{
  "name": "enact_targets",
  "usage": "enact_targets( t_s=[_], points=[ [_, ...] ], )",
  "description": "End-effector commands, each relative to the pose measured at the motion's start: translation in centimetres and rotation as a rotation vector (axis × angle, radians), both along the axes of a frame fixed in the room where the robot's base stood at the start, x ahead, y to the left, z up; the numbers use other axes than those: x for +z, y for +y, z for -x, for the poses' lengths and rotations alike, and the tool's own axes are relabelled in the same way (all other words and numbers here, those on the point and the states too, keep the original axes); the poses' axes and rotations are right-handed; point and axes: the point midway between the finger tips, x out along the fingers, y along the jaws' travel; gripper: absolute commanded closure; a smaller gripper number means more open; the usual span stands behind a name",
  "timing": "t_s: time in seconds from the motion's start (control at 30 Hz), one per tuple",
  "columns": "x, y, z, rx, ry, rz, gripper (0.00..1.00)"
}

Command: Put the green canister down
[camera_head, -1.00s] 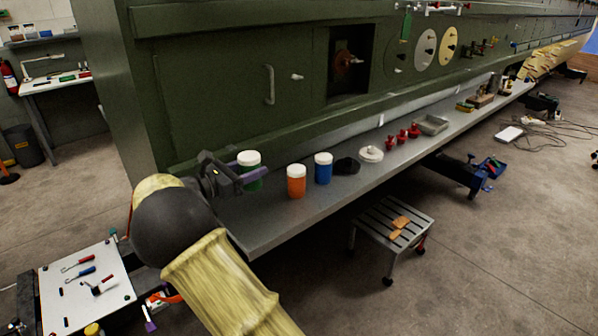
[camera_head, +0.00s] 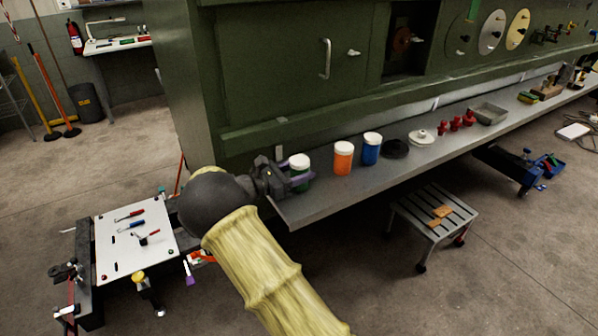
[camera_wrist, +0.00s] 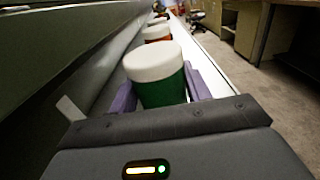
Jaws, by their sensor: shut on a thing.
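The green canister with a white lid (camera_head: 299,163) is at the left end of the long grey shelf (camera_head: 322,198). My gripper (camera_head: 296,180) is shut on it, coming from the left. In the wrist view the green canister (camera_wrist: 162,90) stands upright between the purple fingers of my gripper (camera_wrist: 160,98). Its base is hidden there, and I cannot tell whether it touches the shelf.
An orange canister (camera_head: 343,160) and a blue canister (camera_head: 371,150) stand to the right, with a black round item (camera_head: 395,149) and a white disc (camera_head: 421,138) beyond. A step stool (camera_head: 434,215) stands below the shelf. A white-topped cart (camera_head: 135,240) is at the left.

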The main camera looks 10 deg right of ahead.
Motion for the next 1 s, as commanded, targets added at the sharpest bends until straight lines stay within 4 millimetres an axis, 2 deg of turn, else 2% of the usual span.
enact_targets(
  t_s=[0.47, 0.5, 0.57, 1.0],
  points=[
    [-0.8, -1.0, 0.0, -0.015, -0.003, -0.001, 0.78],
    [-0.7, -0.9, 0.0, -0.015, -0.002, -0.001, 0.44],
    [-0.7, -0.8, 0.0, -0.013, -0.002, -0.001, 0.32],
    [-0.3, 0.0, 0.0, 0.0, -0.001, 0.0, 0.3]
  ],
)
